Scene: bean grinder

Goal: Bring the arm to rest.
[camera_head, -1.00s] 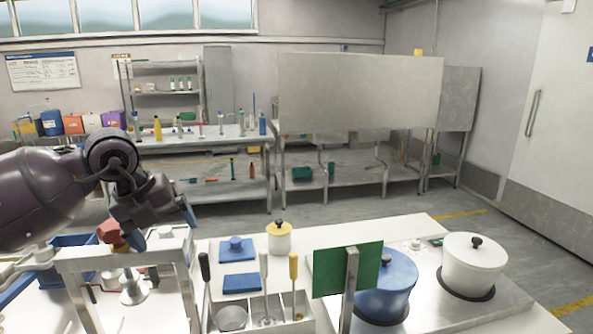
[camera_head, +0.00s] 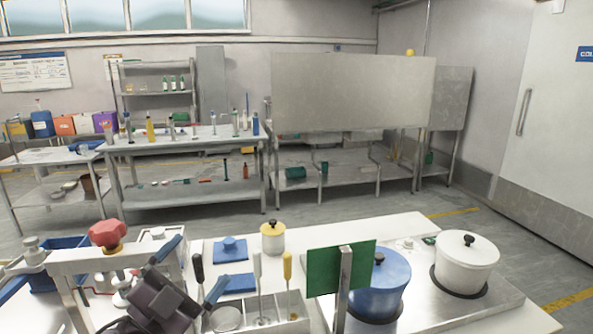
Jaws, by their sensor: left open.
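My left gripper (camera_head: 195,268) is low at the bottom left of the head view, its two blue-tipped fingers spread apart with nothing between them. It is in front of the metal frame with a red knob (camera_head: 108,233), to the right of and below that knob. Its fingers are close to the compartment holder (camera_head: 290,325) with upright handled tools; I cannot tell whether they touch it. The rest of the left arm is mostly out of the picture. My right gripper does not show.
A yellow-and-white lidded jar (camera_head: 273,240) and blue pads (camera_head: 231,252) are behind the holder. Open floor lies between this table and the back benches.

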